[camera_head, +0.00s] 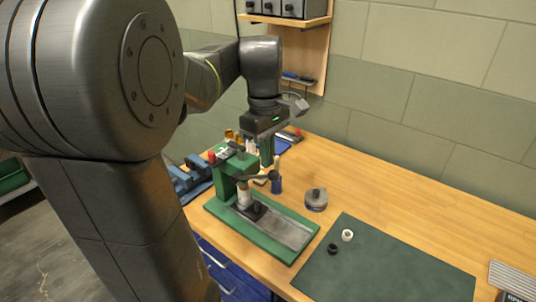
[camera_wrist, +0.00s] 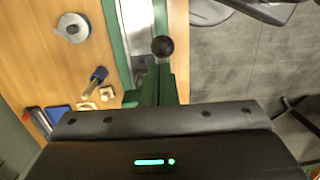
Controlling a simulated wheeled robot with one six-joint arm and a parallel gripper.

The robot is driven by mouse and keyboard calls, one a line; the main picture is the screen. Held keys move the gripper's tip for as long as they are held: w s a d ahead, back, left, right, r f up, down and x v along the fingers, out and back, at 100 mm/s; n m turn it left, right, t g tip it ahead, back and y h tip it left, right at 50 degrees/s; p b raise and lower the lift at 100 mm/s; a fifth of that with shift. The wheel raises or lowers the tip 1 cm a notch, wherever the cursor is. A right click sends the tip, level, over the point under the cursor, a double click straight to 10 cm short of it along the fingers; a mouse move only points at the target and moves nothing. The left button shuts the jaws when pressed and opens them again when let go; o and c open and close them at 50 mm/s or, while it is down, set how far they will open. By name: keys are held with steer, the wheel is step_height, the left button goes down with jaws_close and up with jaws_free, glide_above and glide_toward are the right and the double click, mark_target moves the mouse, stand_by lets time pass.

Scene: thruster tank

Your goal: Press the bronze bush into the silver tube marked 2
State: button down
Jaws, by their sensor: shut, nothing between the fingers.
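A green arbor press (camera_head: 228,184) stands on the bench, also in the wrist view (camera_wrist: 150,88). A pale, silvery cylinder (camera_head: 244,193) stands upright under its ram on a dark block (camera_head: 255,211). I cannot read a mark on it or tell tube from ram. A black ball knob (camera_wrist: 162,46) shows beside the press head in the wrist view. My gripper (camera_head: 265,128) is shut and empty, above and behind the press head; its fingertips are hard to make out. No bronze bush can be made out clearly.
A dark green mat (camera_head: 390,270) at the right bears a white ring (camera_head: 347,235) and a black ring (camera_head: 332,249). A blue vise (camera_head: 187,180) is at the left. The right rear bench is clear.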

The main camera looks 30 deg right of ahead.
steer(key=shift+s+f, duration=0.1)
steer(key=shift+f, duration=0.05)
steer(key=shift+s+d+f+t+y, duration=0.15)
steer(key=shift+s+f+t+y, duration=0.15)
steer(key=shift+s+f+t, duration=0.25)
stand_by(0.4)
